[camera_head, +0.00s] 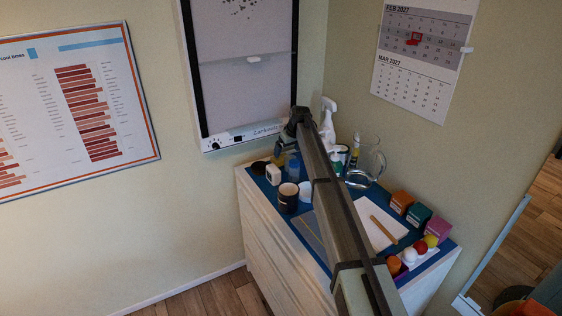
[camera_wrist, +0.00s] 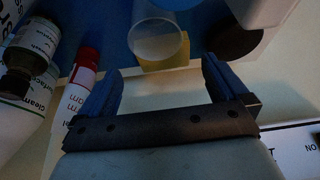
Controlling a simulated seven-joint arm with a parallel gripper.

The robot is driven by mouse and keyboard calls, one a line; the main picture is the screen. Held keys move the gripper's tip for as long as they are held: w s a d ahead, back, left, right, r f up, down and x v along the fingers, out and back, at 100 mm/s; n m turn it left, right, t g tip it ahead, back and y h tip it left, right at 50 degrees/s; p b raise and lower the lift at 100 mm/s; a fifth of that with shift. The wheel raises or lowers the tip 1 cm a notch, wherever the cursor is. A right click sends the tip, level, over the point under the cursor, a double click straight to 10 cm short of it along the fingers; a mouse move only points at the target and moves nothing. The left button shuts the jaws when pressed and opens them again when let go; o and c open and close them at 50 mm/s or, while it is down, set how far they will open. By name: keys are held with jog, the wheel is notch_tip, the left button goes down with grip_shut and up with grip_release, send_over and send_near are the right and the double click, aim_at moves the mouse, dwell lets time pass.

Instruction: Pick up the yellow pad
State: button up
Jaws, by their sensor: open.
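The yellow pad (camera_wrist: 178,56) shows in the wrist view as a small yellow patch at top centre, on the blue top near its pale edge. A clear cylinder (camera_wrist: 158,35) covers part of it; whether it stands on the pad or in front of it I cannot tell. My gripper (camera_wrist: 162,68) is open, its two blue fingers apart on either side of the pad in the picture, with nothing between them. In the head view, my gripper (camera_head: 284,150) is above the far left corner of the cabinet, and I cannot make out the pad there.
In the wrist view, a red-capped tube (camera_wrist: 84,75) and brown bottle (camera_wrist: 35,45) are left; a dark disc (camera_wrist: 234,41) is right. The cabinet (camera_head: 262,230) also holds a dark mug (camera_head: 288,198), spray bottle (camera_head: 328,122), glass jug (camera_head: 366,165) and small boxes (camera_head: 418,214). Walls close the corner.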

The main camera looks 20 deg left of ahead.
aim_at(281, 160)
jog(key=shift+x, duration=3.2)
jog(key=shift+s+a, duration=0.1)
jog(key=shift+a, duration=0.05)
jog(key=c, duration=0.8)
